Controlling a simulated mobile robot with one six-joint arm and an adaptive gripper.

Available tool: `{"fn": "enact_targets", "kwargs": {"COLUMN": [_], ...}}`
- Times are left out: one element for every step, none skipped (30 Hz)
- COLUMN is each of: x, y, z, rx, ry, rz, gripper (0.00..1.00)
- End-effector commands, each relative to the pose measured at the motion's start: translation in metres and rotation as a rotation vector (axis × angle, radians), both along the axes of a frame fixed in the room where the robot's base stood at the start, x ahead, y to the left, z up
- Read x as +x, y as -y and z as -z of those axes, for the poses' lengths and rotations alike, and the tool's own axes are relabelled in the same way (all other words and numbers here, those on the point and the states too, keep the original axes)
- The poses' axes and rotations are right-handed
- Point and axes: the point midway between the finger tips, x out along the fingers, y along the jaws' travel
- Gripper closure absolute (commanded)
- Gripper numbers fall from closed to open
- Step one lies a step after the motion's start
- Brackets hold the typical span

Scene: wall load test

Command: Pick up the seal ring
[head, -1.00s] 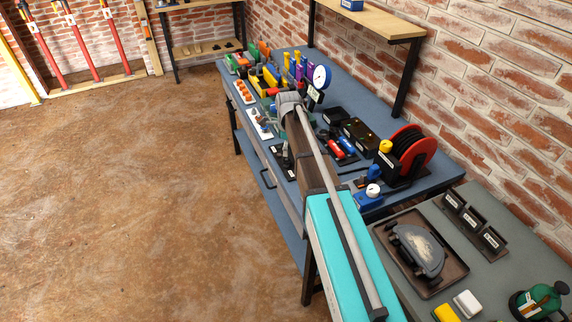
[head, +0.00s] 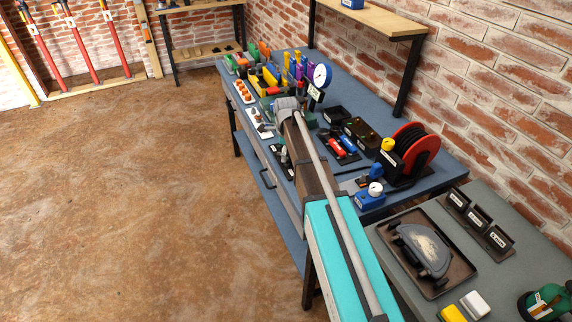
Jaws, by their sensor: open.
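I cannot make out the seal ring for certain; the small parts on the blue bench (head: 355,95) are too small to tell apart. A white tray with orange pieces (head: 243,91) lies at the bench's left edge. A second white tray with small dark and reddish parts (head: 258,122) lies nearer, just left of my arm. My arm reaches from the bottom of the head view along the bench, its grey joint over the bench's left half. My gripper's fingers do not show; they are hidden or out of view.
Yellow and green bins (head: 262,80), a dial gauge (head: 322,75), red and blue cylinders (head: 341,147) and a red-rimmed reel (head: 413,150) crowd the bench. A grey table (head: 390,285) with a dark tray (head: 455,272) stands at right. The brown floor (head: 140,200) is clear at left.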

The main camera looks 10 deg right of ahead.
Motion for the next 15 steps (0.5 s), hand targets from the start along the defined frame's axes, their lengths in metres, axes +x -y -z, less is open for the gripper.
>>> {"fn": "enact_targets", "kwargs": {"x": [0.000, 0.000, 0.000, 0.000, 0.000, 0.000, 0.000, 0.000, 0.000, 0.000, 0.000, 0.000, 0.000, 0.000, 0.000], "y": [0.000, 0.000, 0.000, 0.000, 0.000, 0.000, 0.000, 0.000, 0.000, 0.000, 0.000, 0.000, 0.000, 0.000, 0.000], "z": [0.008, 0.010, 0.012, 0.013, 0.015, 0.016, 0.017, 0.017, 0.018, 0.018, 0.018, 0.018, 0.018, 0.017, 0.017], "rx": [0.000, 0.000, 0.000, 0.000, 0.000, 0.000, 0.000, 0.000, 0.000, 0.000, 0.000, 0.000, 0.000, 0.000, 0.000], "ry": [0.000, 0.000, 0.000, 0.000, 0.000, 0.000, 0.000, 0.000, 0.000, 0.000, 0.000, 0.000, 0.000, 0.000, 0.000], "rz": [0.000, 0.000, 0.000, 0.000, 0.000, 0.000, 0.000, 0.000, 0.000, 0.000, 0.000, 0.000, 0.000, 0.000, 0.000], "gripper": [0.09, 0.09, 0.09, 0.09, 0.09, 0.09, 0.09, 0.09, 0.09, 0.09, 0.09, 0.09, 0.09, 0.09, 0.09]}}
